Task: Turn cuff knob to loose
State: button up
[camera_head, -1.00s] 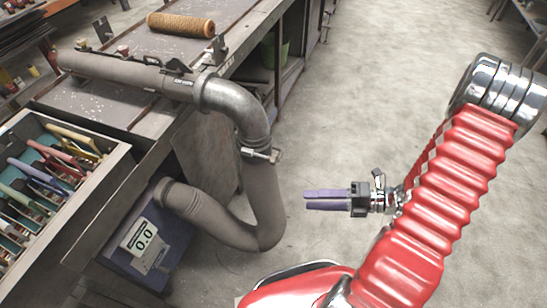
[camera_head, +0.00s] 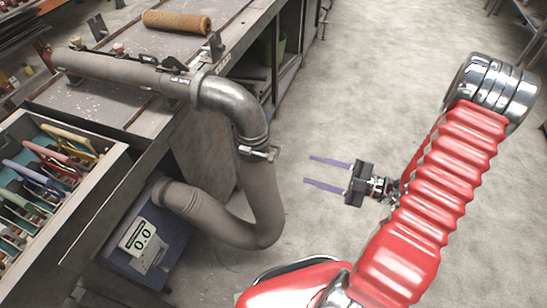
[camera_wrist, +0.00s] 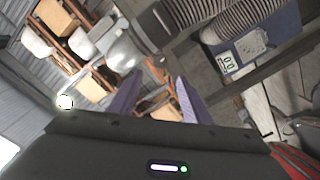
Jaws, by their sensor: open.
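A grey tube (camera_head: 120,72) lies along the bench and joins a shiny metal elbow (camera_head: 232,100). A clamp-like fitting (camera_head: 258,153) with a small projecting part sits below the elbow, around the top of the grey hose (camera_head: 262,195). A dark cuff band with pale markings (camera_head: 180,82) is at the tube's end. I cannot tell which small part is the cuff knob. My gripper (camera_head: 309,169) is open and empty, right of the clamp and apart from it, its purple fingers pointing left. Both fingers also show in the wrist view (camera_wrist: 155,88).
The hose curves into a blue box (camera_head: 150,250) with a display (camera_head: 142,237) reading 0.0. A tray (camera_head: 105,165) of colourful-handled tools stands at the left. A brown roll (camera_head: 177,22) lies on the bench (camera_head: 120,105). The floor right of the hose is clear.

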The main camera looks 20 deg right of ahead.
aim_at(274, 159)
jog(key=shift+x, duration=6.9)
jog(key=shift+c, duration=0.6)
jog(key=shift+f, duration=0.1)
jog(key=c, duration=0.9)
jog(key=shift+d, duration=0.15)
